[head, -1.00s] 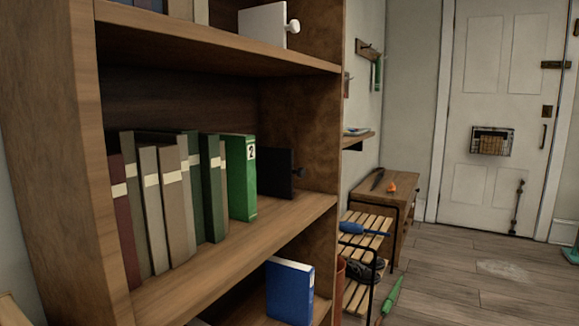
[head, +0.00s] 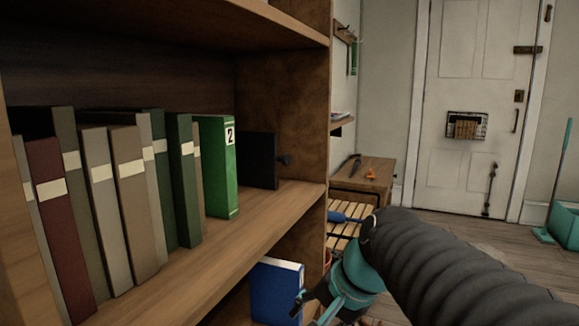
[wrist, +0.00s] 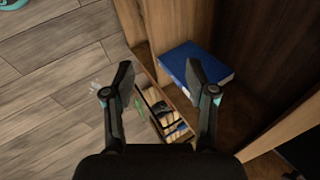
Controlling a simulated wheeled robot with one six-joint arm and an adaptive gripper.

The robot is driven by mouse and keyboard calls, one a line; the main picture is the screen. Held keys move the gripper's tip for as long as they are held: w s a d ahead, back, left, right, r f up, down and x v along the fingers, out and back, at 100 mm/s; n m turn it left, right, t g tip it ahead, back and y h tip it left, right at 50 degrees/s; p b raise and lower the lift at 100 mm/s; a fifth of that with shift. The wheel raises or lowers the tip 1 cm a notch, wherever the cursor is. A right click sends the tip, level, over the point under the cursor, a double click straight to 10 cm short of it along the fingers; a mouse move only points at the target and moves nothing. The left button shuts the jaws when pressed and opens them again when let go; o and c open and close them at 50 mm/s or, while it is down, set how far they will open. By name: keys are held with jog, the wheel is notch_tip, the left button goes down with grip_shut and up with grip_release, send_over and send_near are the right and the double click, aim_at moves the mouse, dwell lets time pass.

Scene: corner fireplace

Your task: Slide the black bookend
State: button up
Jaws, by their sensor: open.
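The black bookend (head: 258,160) stands upright on the middle shelf in the head view, right of the green book marked 2 (head: 219,167). A dark knob sticks out from its right side, and a gap separates it from the shelf's right side wall. My gripper (head: 312,308) is low at the bottom of the head view, in front of the blue book and below the bookend's shelf. In the wrist view my gripper (wrist: 160,95) has its fingers spread wide with nothing between them touching. A dark shape at the wrist view's lower right corner is too cut off to name.
A row of several books (head: 125,200) fills the middle shelf (head: 255,218) to the left. The blue book (head: 277,290) stands on the shelf below; it also shows in the wrist view (wrist: 190,68). A slatted rack (head: 343,229) and wooden cabinet (head: 368,182) stand beyond the bookcase.

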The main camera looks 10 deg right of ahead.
jog(key=w+d+r+m+t+y+b, duration=0.1)
jog(key=w+d+r+m+y, duration=0.1)
jog(key=w+r+m, duration=0.2)
jog(key=w+d+r+m+t+y+b, duration=0.1)
jog(key=w+d+r+m+y, duration=0.2)
jog(key=w+m, duration=0.3)
jog(key=w+d+r+m+t+y+b, duration=0.1)
jog(key=w+d+r+m+y+b, duration=0.1)
jog(key=w, duration=0.8)
jog(key=shift+w+d+r+m+t+y, duration=0.2)
jog(key=shift+d+r+m, duration=0.1)
jog(key=shift+r+m, duration=0.5)
jog(key=shift+w+d+r+m+t+y, duration=0.15)
jog(key=shift+d+r+m, duration=0.15)
jog(key=shift+r+m, duration=0.45)
jog(key=m+t+y, duration=0.2)
jog(key=m+y, duration=0.2)
jog(key=m, duration=0.1)
send_near(289, 159)
jog(key=shift+h, duration=0.25)
jog(key=b+x, duration=0.2)
jog(key=x, duration=0.8)
jog(key=shift+w+a+r, duration=0.2)
jog(key=shift+w+a, duration=0.05)
jog(key=shift+a, duration=0.05)
grip_shut()
